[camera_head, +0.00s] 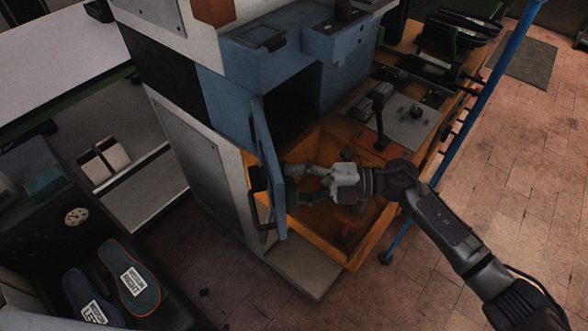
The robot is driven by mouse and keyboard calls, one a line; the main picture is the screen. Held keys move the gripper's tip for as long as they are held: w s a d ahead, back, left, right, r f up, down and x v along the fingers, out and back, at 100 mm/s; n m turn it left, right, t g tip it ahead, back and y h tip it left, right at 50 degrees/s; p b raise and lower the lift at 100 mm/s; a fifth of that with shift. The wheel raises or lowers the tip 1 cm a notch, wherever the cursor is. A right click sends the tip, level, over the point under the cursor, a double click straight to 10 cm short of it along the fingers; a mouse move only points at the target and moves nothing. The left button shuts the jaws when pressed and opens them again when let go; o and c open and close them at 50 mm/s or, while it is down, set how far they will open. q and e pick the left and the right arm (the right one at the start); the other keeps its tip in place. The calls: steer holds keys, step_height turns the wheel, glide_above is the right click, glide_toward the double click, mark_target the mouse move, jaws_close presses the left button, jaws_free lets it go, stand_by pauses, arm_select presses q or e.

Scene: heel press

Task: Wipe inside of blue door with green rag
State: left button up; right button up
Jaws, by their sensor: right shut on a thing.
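The blue door (268,160) of the blue machine stands swung open, seen nearly edge-on, with its inner face toward the right. My right gripper (296,183) reaches in from the right, with its fingers close to that inner face. It is shut on the green rag (311,197), a small dark green patch partly hidden by the fingers. I cannot tell whether the rag touches the door. My left gripper is out of view.
An orange tray-like base (352,255) lies below my right gripper. A panel with levers (397,122) is behind it. A blue pole (487,88) stands at right. Shoe soles (131,276) lie on a dark bench at lower left. The tiled floor at right is mostly clear.

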steer(key=shift+s, duration=0.25)
steer(key=w+d+b, duration=0.2)
steer(key=d, duration=0.3)
steer(key=shift+d, duration=0.35)
steer(key=shift+w+d, duration=0.1)
steer(key=shift+w, duration=0.05)
steer(key=d, duration=0.1)
steer(key=w+d+b, duration=0.1)
steer(key=shift+d, duration=0.3)
stand_by(1.0)
